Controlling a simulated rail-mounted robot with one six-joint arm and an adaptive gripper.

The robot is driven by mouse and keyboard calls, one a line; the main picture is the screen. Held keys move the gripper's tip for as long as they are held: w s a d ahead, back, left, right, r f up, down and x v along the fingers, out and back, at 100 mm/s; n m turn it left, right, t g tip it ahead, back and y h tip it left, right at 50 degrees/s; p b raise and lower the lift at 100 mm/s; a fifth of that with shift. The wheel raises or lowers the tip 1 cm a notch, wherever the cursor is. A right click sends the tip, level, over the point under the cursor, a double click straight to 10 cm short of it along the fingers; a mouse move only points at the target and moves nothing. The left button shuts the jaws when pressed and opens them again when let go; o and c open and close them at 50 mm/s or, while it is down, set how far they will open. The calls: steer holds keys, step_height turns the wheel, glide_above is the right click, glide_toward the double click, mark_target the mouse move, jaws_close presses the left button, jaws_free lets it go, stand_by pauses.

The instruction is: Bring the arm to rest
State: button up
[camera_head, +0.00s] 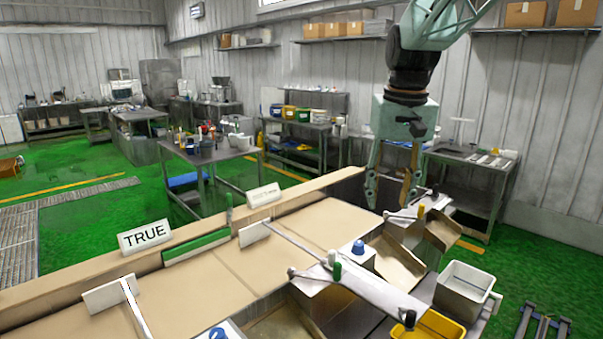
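My gripper (392,203) hangs at the end of my arm on the right of the head view, pointing down. Its two pale green fingers are spread apart with a gap between them. I see nothing held between them. The fingertips are above or in front of the far end of the tan work surface (308,228), close to the metal chutes. I cannot tell whether they touch anything.
A TRUE sign (144,236) stands on the surface's back ledge. Metal chutes (395,262), a white bin (464,291) and a yellow bin (440,328) lie below the gripper. A metal bar (300,246) crosses the surface. Shelves with boxes (525,14) line the back wall.

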steer(key=s+r+t+b, duration=0.1)
steer(key=s+r+b, duration=0.1)
steer(key=s, duration=2)
steer(key=s+f+b, duration=0.1)
steer(key=s+f, duration=0.1)
steer(key=s, duration=0.4)
steer(key=s+f+t, duration=0.1)
steer(key=s+f, duration=0.2)
steer(key=s, duration=0.4)
steer(key=s+f+b, duration=0.1)
steer(key=s+f, duration=0.2)
steer(key=s, duration=0.4)
steer(key=shift+b, duration=0.3)
steer(key=shift+w+r, duration=0.15)
steer(key=shift+r, duration=0.05)
stand_by(0.9)
